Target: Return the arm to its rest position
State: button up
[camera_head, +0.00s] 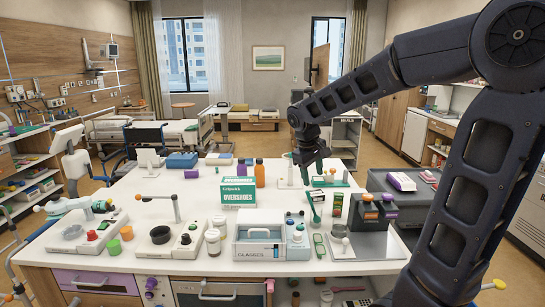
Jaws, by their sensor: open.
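My arm (345,95) reaches in from the right, bends high at the upper right and comes down to the wrist above the back right part of the white table. My gripper (311,180) points down over the table and is open. It is small and dark in this view. A dark green upright item (315,208) shows just below the fingers; I cannot tell whether it touches them. I see nothing clearly held.
The white table (180,262) is crowded. A green overshoes box (238,192), an orange bottle (260,174), a glasses holder (258,252) and a dark stand with orange and purple items (370,212) are near. A grey cart (412,208) stands to the right.

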jog(key=s+d+m+t+y, duration=0.2)
jog(key=s+d+m, duration=0.6)
jog(key=s+d, duration=0.7)
jog(key=shift+s+r, duration=0.4)
jog(key=shift+s, duration=0.55)
